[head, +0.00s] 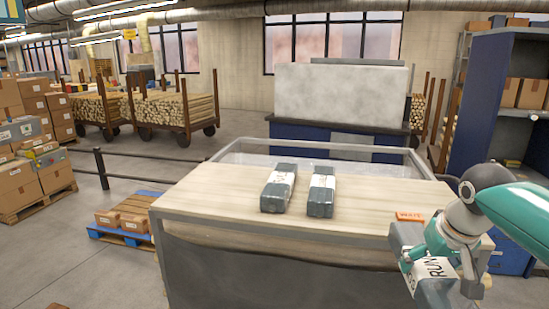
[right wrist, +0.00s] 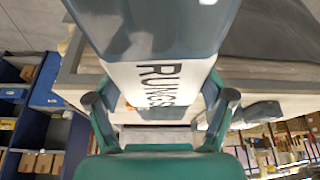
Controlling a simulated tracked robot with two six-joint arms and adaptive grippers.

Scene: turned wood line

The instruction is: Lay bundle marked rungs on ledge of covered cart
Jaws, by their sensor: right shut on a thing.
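The covered cart (head: 240,275) has a grey body, a pale wood ledge (head: 370,205) and a clear cover (head: 300,155) behind. Two similar dark bundles (head: 279,187) (head: 321,190) lie on the ledge. My left gripper is out of view.
A small orange item (head: 410,216) lies at the ledge's right end. A blue shelf unit (head: 490,100) stands at right. A dark railing (head: 130,178) and a blue pallet (head: 120,236) are at left.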

